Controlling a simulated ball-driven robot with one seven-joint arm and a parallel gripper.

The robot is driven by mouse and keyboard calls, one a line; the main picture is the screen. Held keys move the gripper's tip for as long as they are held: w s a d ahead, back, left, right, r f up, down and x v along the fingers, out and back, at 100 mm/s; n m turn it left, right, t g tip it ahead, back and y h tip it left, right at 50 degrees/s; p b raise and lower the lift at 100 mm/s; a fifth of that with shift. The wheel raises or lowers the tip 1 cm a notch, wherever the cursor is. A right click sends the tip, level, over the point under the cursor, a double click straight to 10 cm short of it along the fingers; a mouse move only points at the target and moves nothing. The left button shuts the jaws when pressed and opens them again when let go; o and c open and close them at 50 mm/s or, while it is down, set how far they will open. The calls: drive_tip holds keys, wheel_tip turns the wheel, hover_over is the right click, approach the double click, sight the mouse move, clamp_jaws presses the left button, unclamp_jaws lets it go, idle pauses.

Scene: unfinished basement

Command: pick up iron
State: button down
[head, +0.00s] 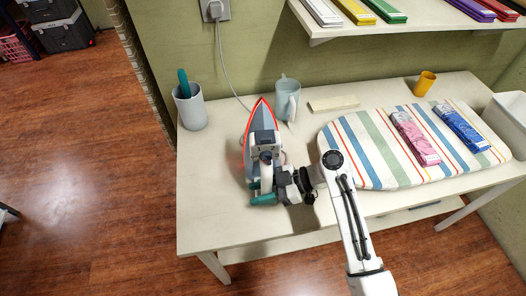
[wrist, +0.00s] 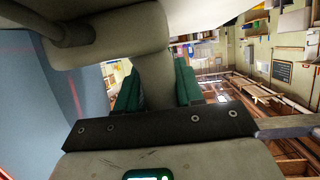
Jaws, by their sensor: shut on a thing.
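The iron (head: 262,118) has a grey-blue pointed front with a glowing red edge, and its tip points toward the wall. It is over the left half of the white table (head: 210,225). My gripper (head: 262,187) is at its near end, with teal finger pads. In the wrist view the pads of my gripper (wrist: 157,90) are on both sides of the iron's grey handle (wrist: 152,75), shut on it. The iron's bluish body fills the left of that view. The gripper hides the iron's rear in the head view. I cannot tell whether the iron touches the table.
A striped ironing pad (head: 375,150) with pink (head: 415,138) and blue packs (head: 461,130) lies to the right. A blue mug (head: 287,98), a pen cup (head: 191,108) and an orange cup (head: 425,84) stand on the table. A cord (head: 226,65) hangs from the outlet. The front left tabletop is clear.

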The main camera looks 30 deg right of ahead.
drive_tip(key=shift+w+r, duration=0.1)
drive_tip(key=shift+r, duration=0.1)
drive_tip(key=shift+r, duration=0.55)
wheel_tip(320, 180, up, 2)
drive_tip(key=shift+r+b, duration=0.1)
drive_tip(key=shift+b, duration=0.4)
drive_tip(key=s+a+r+b, duration=0.1)
drive_tip(key=s+a+r, duration=0.2)
drive_tip(key=s+r, duration=0.6)
drive_tip(key=s, duration=0.4)
drive_tip(key=shift+s+a+r, duration=0.25)
drive_tip(key=shift+a+r, duration=0.05)
drive_tip(key=shift+a, duration=0.05)
